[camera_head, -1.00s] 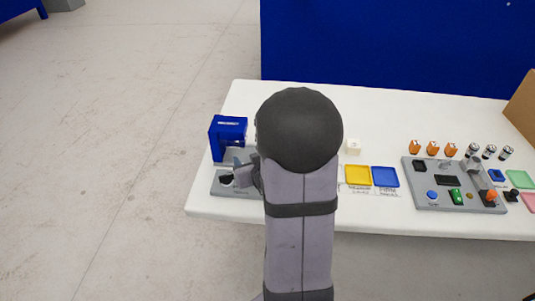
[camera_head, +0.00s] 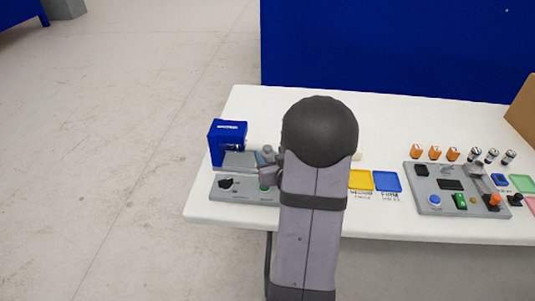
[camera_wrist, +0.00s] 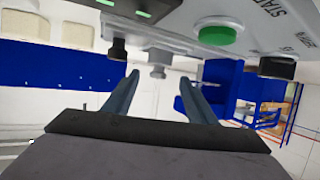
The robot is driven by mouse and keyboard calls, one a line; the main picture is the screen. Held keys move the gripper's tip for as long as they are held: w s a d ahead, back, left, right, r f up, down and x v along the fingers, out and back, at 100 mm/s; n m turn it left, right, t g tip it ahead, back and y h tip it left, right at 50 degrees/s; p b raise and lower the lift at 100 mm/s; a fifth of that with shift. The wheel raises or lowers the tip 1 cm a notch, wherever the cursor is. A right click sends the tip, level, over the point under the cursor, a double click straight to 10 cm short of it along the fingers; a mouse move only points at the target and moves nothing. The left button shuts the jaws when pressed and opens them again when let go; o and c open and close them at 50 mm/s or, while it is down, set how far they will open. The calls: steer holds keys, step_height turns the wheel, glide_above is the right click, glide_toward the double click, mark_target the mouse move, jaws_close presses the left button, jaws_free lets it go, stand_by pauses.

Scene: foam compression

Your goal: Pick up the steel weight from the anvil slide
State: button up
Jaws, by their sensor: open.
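A grey stepped cylinder (camera_wrist: 157,62), which looks like the steel weight, shows in the wrist view beyond and between my fingertips, with no visible contact. In the head view I cannot tell the weight apart from my wrist parts. My gripper (camera_wrist: 159,82) is open and empty, its two fingers apart. In the head view my gripper (camera_head: 266,160) is at the right side of the blue press (camera_head: 228,141), mostly hidden by my arm. The press's grey slide plate (camera_head: 238,160) lies above a grey panel.
The panel carries a green button (camera_wrist: 217,35) and a black knob (camera_wrist: 277,68); a black cylinder (camera_wrist: 118,48) is near the weight. Yellow (camera_head: 361,180) and blue (camera_head: 387,181) trays are right of my arm. A grey fixture board (camera_head: 450,203) stands farther right.

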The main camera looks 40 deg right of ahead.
mark_target(268, 148)
steer(key=shift+p+x, duration=0.3)
steer(key=shift+x, duration=2.25)
steer(key=shift+d, duration=0.15)
steer(key=shift+r, duration=0.1)
jaws_close()
steer(key=shift+r, duration=0.1)
step_height(268, 148, up, 10)
steer(key=shift+d+p, duration=0.1)
steer(key=shift+p, duration=0.5)
